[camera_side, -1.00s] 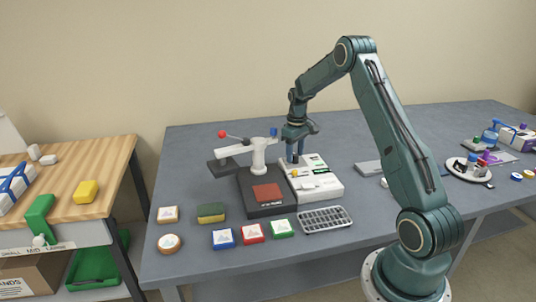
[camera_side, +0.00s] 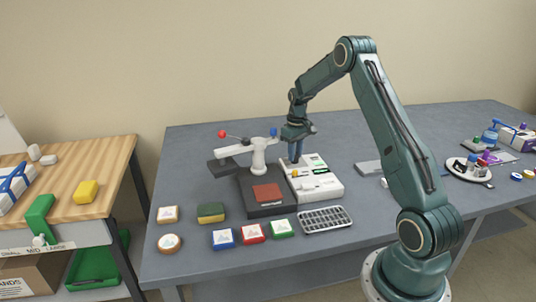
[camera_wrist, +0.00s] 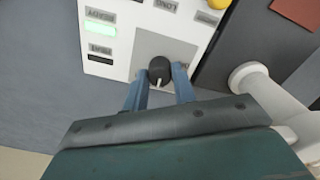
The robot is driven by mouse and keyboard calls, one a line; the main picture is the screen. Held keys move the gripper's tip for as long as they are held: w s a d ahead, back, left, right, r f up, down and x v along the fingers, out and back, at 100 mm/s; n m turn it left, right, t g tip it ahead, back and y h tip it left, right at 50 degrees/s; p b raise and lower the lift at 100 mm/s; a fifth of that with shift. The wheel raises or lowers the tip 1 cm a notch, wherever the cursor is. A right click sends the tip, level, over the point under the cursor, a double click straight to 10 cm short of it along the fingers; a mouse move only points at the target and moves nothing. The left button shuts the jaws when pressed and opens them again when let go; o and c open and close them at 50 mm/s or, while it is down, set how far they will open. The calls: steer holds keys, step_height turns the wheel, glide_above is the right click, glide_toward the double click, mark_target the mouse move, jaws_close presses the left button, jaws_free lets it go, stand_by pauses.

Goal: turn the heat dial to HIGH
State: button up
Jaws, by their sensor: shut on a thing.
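The heat dial (camera_wrist: 159,70) is a round black knob with a white pointer mark, on a grey plate of the white control box (camera_side: 320,186). In the wrist view its pointer faces toward the bottom of the picture, toward my gripper. My gripper (camera_wrist: 160,82) has its two blue fingers on either side of the dial, shut on it. In the side view my gripper (camera_side: 295,160) points down at the back of the control box, and its fingers hide the dial there. A green lit indicator (camera_wrist: 100,28) shows on the box; the dial's HIGH mark cannot be made out.
A dark press with a brown-red pad (camera_side: 267,193) and a white arm with a red ball (camera_side: 222,134) stands left of the box. Blue, red and green blocks, a sponge (camera_side: 211,212) and a metal rack (camera_side: 324,219) lie in front. Bare table lies behind.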

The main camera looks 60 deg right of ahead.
steer(key=m, duration=0.4)
steer(key=shift+m, duration=2.5)
steer(key=o, duration=1)
steer(key=shift+r, duration=0.1)
step_height(320, 180, up, 14)
steer(key=shift+f, duration=0.15)
